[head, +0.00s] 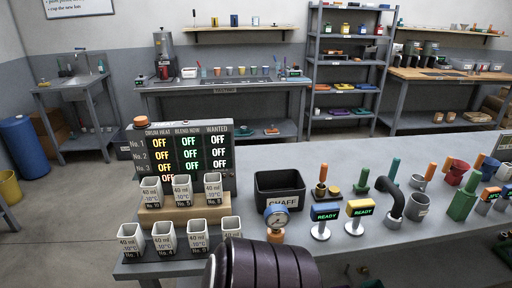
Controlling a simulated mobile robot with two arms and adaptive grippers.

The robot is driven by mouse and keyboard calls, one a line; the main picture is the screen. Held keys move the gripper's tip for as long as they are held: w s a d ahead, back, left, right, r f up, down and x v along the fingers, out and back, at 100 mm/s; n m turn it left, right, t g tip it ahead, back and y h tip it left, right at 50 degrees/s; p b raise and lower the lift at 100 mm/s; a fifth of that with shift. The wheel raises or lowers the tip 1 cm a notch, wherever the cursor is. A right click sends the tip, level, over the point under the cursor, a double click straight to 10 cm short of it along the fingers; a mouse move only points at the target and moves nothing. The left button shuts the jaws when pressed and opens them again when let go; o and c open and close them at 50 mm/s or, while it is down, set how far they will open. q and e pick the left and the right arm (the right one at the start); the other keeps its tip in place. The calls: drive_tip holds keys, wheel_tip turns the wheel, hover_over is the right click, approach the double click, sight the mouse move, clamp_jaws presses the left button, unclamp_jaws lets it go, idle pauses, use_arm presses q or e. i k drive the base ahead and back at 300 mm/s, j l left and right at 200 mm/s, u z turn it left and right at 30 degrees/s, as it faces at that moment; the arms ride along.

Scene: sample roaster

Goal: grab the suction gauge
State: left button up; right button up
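The suction gauge appears to be a small round white dial with a blue rim (277,214) on an orange base. It stands on the near part of the grey workbench (262,157), just in front of the black CHAFF bin. A dark ribbed part, apparently one of my arm links, rises at the bottom edge just in front of the gauge. It comes close to the orange base in the picture; whether they touch cannot be told. Neither of my grippers shows in the head view.
The black CHAFF bin (279,189) is behind the gauge. Labelled white cups (164,239) and a status board (185,153) are left. Bare bench lies behind the bin.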

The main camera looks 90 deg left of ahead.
sight(277, 217)
drive_tip(key=u, duration=2.55)
